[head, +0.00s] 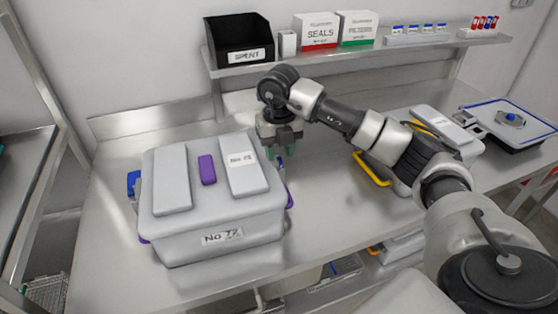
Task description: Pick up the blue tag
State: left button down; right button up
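My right gripper (282,153) points down beside the right side of a grey lidded box (180,240) marked "No 72". Its two greenish fingertips look apart. A small blue piece (281,161) shows just below and between them, at the box's far right side. It is mostly hidden, and I cannot tell whether it is the tag or whether the fingers touch it. Another blue piece (133,181) sits at the box's left side. My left gripper is not in view.
A purple piece (207,170) lies on the box lid. Another grey case with a yellow handle (372,169) stands behind my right arm. A shelf (350,54) at the back holds a black "SPENT" bin (239,40) and cartons. The steel table (325,215) is clear right of the box.

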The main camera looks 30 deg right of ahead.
jog(key=shift+f, duration=0.5)
jog(key=shift+c, duration=0.3)
grip_shut()
jog(key=shift+r, duration=0.1)
